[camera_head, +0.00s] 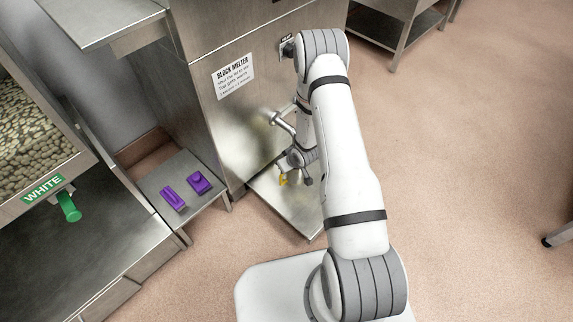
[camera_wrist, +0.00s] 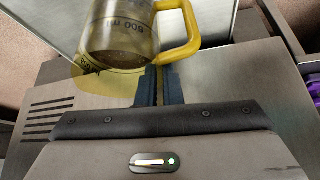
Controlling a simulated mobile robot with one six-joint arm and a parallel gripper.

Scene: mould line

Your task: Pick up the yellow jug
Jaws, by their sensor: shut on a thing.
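The yellow jug (camera_wrist: 180,44) is close up in the wrist view, with a clear, marked body and a yellow handle. My gripper (camera_wrist: 158,84) is shut on the jug; a strip of yellow shows between the fingers, just below the handle. In the head view only a small yellow part of the jug (camera_head: 283,180) shows beside my gripper (camera_head: 293,173), above the metal shelf at the front of the block melter. My arm and gripper hide the rest. I cannot tell whether the jug touches the shelf.
The block melter (camera_head: 230,130) stands behind the low metal shelf (camera_head: 300,212). Two purple things (camera_head: 173,198) lie on a side shelf (camera_head: 205,217) to the left. A bin labelled WHITE (camera_head: 42,188), with a green handle, is farther left. Open floor (camera_head: 470,160) lies to the right.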

